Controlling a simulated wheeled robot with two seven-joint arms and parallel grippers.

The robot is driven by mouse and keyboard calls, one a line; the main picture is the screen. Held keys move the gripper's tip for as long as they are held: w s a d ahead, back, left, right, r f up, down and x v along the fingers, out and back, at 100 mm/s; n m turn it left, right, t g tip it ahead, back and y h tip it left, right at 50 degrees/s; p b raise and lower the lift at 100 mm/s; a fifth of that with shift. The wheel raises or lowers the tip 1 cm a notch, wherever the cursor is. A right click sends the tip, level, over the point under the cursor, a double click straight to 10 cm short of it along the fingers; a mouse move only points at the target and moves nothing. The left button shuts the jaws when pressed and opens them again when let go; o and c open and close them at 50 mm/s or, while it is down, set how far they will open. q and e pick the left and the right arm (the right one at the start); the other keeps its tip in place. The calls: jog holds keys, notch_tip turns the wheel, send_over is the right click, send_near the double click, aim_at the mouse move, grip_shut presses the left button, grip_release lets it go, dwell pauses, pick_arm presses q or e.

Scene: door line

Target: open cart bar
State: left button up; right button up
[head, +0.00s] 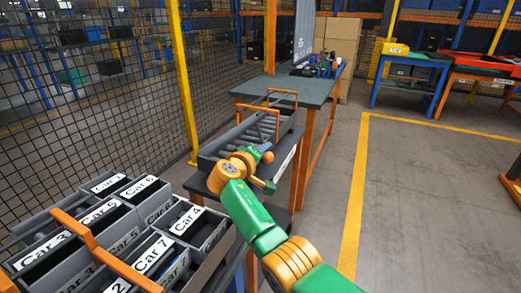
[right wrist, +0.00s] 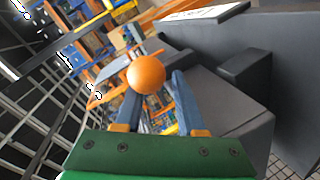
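The orange ball knob (head: 268,157) of the cart bar shows at the near right side of a grey cart tray (head: 225,143) in the head view. In the right wrist view the same knob (right wrist: 146,73) sits at the fingertips, closer to the left finger, with a gap to the right one. My right gripper (head: 254,158) is at the knob. Its two blue fingers (right wrist: 155,85) are spread apart and do not look closed on it. The bar behind the knob is mostly hidden by my gripper. My left gripper is not in view.
Grey bins with Car labels (head: 120,230) and an orange handle stand at lower left. A green-topped table (head: 250,90) stands behind the tray. A mesh fence (head: 90,80) with a yellow post runs along the left. The floor (head: 420,200) at right is clear.

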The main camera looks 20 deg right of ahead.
jog(key=shift+o, duration=0.5)
jog(key=shift+d+f, duration=0.1)
